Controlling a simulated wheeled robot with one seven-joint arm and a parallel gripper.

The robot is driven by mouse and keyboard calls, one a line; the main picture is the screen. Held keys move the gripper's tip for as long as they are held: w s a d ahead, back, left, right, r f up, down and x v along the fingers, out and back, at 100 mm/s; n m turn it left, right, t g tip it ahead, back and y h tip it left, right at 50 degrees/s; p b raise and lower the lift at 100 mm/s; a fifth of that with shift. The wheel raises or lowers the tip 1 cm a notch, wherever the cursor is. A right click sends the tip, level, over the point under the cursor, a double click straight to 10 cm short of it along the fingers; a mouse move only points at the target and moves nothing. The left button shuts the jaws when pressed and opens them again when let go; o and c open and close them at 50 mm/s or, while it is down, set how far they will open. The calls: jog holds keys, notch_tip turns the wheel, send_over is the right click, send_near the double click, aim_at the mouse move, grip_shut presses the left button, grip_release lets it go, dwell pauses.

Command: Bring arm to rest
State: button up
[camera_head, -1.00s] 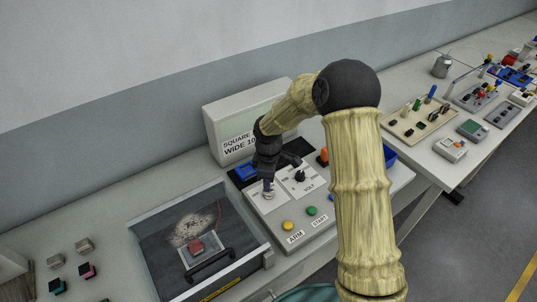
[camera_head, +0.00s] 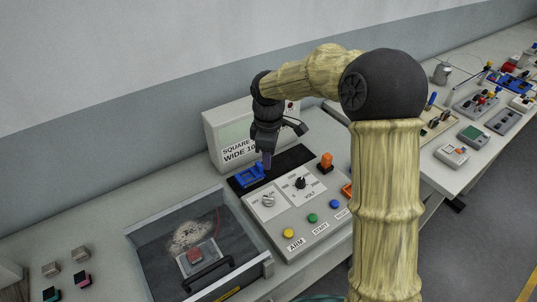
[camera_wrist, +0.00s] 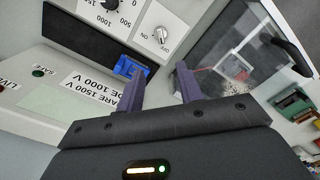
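My gripper (camera_head: 265,160) hangs in the air above the back of the control box (camera_head: 318,237), fingers pointing down. In the wrist view, its two dark purple fingers (camera_wrist: 159,92) stand apart with nothing between them, so it is open and empty. My arm is bent, with its elbow high at the right of the head view. Below the gripper are the panel's grey knob (camera_head: 267,200) and the black VOLT knob (camera_head: 300,183). The ON/OFF switch (camera_wrist: 161,34) shows in the wrist view.
A blue connector (camera_head: 250,176) lies on the black strip behind the panel. The display box (camera_head: 228,140) stands behind. A clear-lidded case (camera_head: 268,268) with a black handle is at the left. Several coloured blocks lie further left. A second table at the right holds several devices.

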jog(key=s+d+f+m+t, duration=0.2)
jog(key=s+d+m, duration=1.3)
jog(key=s, duration=0.4)
jog(key=shift+d+m+t, duration=0.2)
jog(key=shift+m+t, duration=0.1)
jog(key=shift+m, duration=0.2)
jog(key=shift+w, duration=0.1)
jog(key=shift+d, duration=0.5)
jog(key=shift+d+f, duration=0.1)
